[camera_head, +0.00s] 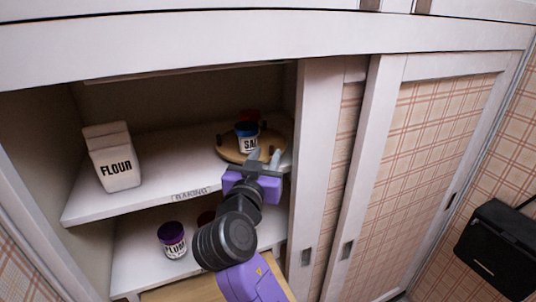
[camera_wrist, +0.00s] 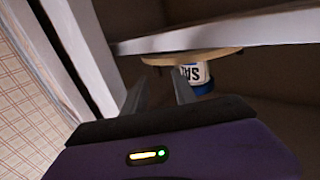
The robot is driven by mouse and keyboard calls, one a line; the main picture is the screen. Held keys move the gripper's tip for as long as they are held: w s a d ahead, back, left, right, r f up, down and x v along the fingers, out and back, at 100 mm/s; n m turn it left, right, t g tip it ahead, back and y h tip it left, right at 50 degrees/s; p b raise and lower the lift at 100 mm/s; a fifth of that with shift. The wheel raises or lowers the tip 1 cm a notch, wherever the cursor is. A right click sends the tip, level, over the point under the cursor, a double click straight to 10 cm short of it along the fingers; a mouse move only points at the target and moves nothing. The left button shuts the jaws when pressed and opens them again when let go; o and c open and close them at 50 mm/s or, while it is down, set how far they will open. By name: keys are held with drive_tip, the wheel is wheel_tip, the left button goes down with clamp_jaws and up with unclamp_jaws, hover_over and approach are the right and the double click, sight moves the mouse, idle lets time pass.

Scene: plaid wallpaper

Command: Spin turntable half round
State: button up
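The turntable (camera_head: 276,140) is a round wooden disc at the right end of the upper cabinet shelf, with small dark pegs near its rim. In the wrist view the scene looks upside down: the turntable (camera_wrist: 160,59) and salt jar (camera_wrist: 197,73) lie beyond my open gripper (camera_wrist: 160,86). I cannot tell whether a fingertip touches the disc.
A flour bag (camera_head: 113,165) stands on the left of the upper shelf (camera_head: 165,180), labelled BAKING. A purple-lidded plum jar (camera_head: 172,240) stands on the lower shelf, near a dark red item partly hidden by my arm. The sliding door frame (camera_head: 318,150) rises close right of the turntable.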

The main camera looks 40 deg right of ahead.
drive_tip(key=shift+w+a+f, duration=0.1)
drive_tip(key=c, duration=0.6)
drive_tip(key=shift+n+t, duration=0.3)
drive_tip(key=shift+n, duration=0.4)
drive_tip(key=a, duration=0.1)
drive_tip(key=w+a+b, duration=0.1)
drive_tip(key=a+r+b, duration=0.1)
drive_tip(key=a, duration=0.1)
drive_tip(key=shift+w, duration=0.15)
clamp_jaws()
drive_tip(key=s+a+f+n+g+h+b, duration=0.1)
drive_tip(key=s+a+n+g, duration=0.2)
drive_tip(key=n, duration=1.3)
drive_tip(key=s+a+n+g+h+b, duration=0.1)
drive_tip(key=s+a+n, duration=0.3)
drive_tip(key=n, duration=1.2)
drive_tip(key=x, duration=0.4)
drive_tip(key=w+x, duration=0.1)
drive_tip(key=x, duration=0.8)
drive_tip(key=shift+w+a+f, duration=0.15)
drive_tip(key=shift+w+f, duration=0.05)
drive_tip(key=shift+f, duration=0.1)
